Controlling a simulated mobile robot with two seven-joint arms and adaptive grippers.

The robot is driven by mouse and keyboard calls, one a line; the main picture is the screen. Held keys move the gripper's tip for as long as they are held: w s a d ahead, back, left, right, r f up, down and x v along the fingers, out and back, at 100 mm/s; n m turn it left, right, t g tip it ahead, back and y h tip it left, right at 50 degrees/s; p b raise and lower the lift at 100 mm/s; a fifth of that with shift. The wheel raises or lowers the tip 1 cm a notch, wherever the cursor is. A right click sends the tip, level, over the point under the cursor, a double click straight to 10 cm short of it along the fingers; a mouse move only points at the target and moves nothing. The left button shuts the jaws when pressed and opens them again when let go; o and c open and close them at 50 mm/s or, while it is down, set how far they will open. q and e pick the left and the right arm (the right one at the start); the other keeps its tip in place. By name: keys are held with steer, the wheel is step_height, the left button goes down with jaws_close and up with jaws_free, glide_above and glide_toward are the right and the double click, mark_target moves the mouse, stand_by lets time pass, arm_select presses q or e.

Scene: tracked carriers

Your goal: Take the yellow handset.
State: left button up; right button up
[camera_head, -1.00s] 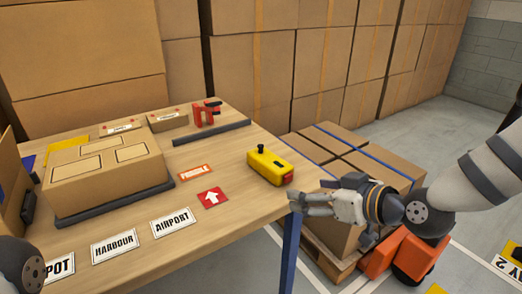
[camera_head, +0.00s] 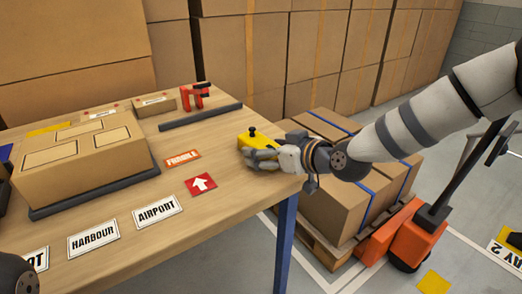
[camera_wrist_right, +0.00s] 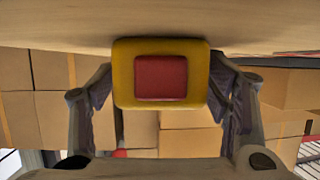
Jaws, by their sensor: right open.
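The yellow handset (camera_head: 259,138) lies near the right edge of the wooden table (camera_head: 232,213), with a black knob on top. My right gripper (camera_head: 259,157) has come in from the right and is at the handset, hiding its lower part in the head view. In the right wrist view the handset (camera_wrist_right: 122,88) shows its yellow end with a red square, centred between the fingers of my right gripper (camera_wrist_right: 161,88). The fingers stand open on either side of it; whether they touch it I cannot tell. My left gripper is not in view.
A large carton (camera_head: 85,162) stands on the table at left. Destination cards, including AIRPORT (camera_head: 157,211), lie in front of it. A red tool (camera_head: 193,96) stands behind a dark strip (camera_head: 200,117). Cartons on a pallet (camera_head: 335,200) stand right of the table.

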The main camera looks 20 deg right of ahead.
steer(key=shift+r, duration=0.15)
steer(key=c, duration=1.4)
